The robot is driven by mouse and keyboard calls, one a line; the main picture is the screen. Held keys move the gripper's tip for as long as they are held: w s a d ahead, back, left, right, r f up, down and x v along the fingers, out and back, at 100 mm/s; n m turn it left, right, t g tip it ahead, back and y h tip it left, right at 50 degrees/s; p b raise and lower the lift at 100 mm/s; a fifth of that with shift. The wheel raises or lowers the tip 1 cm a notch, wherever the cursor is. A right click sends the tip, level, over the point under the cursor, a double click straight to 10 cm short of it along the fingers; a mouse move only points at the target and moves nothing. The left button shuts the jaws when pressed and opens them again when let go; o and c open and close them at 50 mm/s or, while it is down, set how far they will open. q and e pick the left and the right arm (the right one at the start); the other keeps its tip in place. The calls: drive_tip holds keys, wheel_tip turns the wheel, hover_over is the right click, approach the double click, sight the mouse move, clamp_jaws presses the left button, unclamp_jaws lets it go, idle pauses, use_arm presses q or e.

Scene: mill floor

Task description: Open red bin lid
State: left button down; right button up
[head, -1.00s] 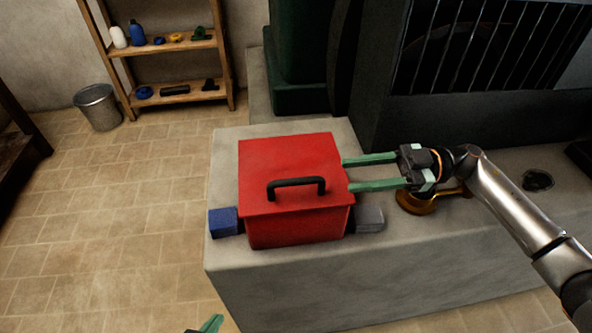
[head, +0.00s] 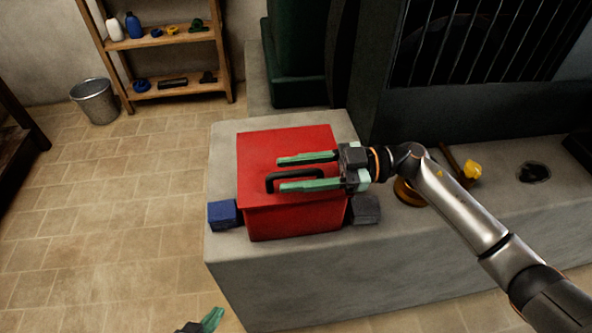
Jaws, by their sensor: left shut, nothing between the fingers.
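The red bin (head: 295,221) sits on the grey stone ledge with its red lid (head: 265,147) down. A black handle (head: 269,182) stands on the lid's front part. My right gripper (head: 281,174) is over the lid, reaching in from the right with its green fingers spread apart. One finger is on the far side of the handle; the other crosses in front and hides part of it. I cannot tell whether they touch it. My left gripper (head: 213,319) shows only partly at the bottom edge, shut and empty, well below the bin.
A blue block (head: 222,214) and a dark grey block (head: 365,210) flank the bin on the ledge (head: 300,275). A brass round object (head: 406,193) and a yellow lump (head: 472,170) lie to the right. Dark machinery (head: 490,115) stands behind. A metal bucket (head: 95,100) and shelf (head: 175,88) are at the left.

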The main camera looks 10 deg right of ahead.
clamp_jaws()
idle(1.3)
